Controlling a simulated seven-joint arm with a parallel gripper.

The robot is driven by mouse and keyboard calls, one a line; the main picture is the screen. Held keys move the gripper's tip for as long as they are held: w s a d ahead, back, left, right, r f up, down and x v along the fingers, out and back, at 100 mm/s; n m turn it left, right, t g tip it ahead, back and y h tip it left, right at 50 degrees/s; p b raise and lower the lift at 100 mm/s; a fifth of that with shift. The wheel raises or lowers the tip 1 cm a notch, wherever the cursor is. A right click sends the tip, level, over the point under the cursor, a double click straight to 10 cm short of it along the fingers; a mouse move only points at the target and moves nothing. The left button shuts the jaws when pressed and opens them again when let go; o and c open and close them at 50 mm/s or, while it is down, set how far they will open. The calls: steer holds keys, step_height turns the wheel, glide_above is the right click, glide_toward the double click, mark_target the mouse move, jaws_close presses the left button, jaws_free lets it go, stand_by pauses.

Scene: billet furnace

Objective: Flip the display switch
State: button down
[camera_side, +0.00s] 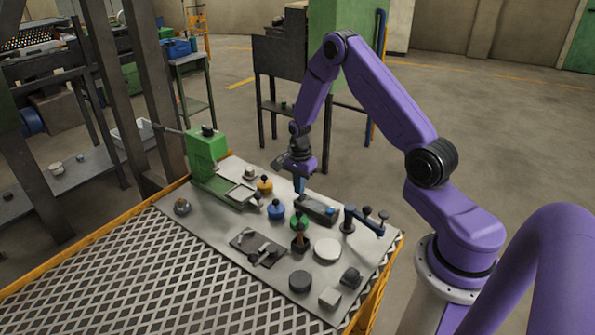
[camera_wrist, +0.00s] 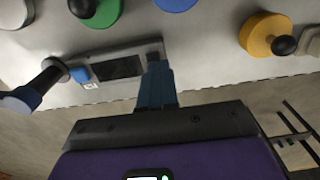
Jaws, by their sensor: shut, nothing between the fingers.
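The display unit (camera_side: 316,208) is a low dark box on the grey plate, near its far edge. In the wrist view it is a grey housing with a black screen (camera_wrist: 118,67). A blue switch (camera_wrist: 80,75) with a small white marking beside it sits at its left end; the blue part also shows in the side view (camera_side: 331,211). My gripper (camera_side: 299,189) points down with its blue fingers together and empty. In the wrist view the fingers (camera_wrist: 156,72) overlap the unit's right end, away from the switch; I cannot tell whether they touch it.
A dark lever post with a blue end (camera_wrist: 22,98) stands just left of the unit. Green (camera_wrist: 103,12), blue (camera_side: 276,208) and yellow (camera_side: 265,185) knobs stand around it. A green vise-like machine (camera_side: 206,150) is at the plate's left. Open mesh (camera_side: 140,275) lies in front.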

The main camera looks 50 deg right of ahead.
step_height(320, 180, up, 13)
steer(key=a, duration=0.2)
stand_by(0.3)
steer(key=shift+r, duration=0.1)
steer(key=s+a+r+n, duration=0.3)
steer(key=s+a+n, duration=0.3)
steer(key=a+n, duration=0.2)
steer(key=s+a+r+n, duration=0.4)
steer(key=s+a+n, duration=0.25)
steer(key=a, duration=0.25)
steer(key=s+a+r+n, duration=0.1)
steer(key=s+r+n, duration=0.1)
steer(key=s+n, duration=1.4)
steer(key=s, duration=0.3)
steer(key=shift+a+r, duration=0.15)
steer(key=shift+a, duration=0.15)
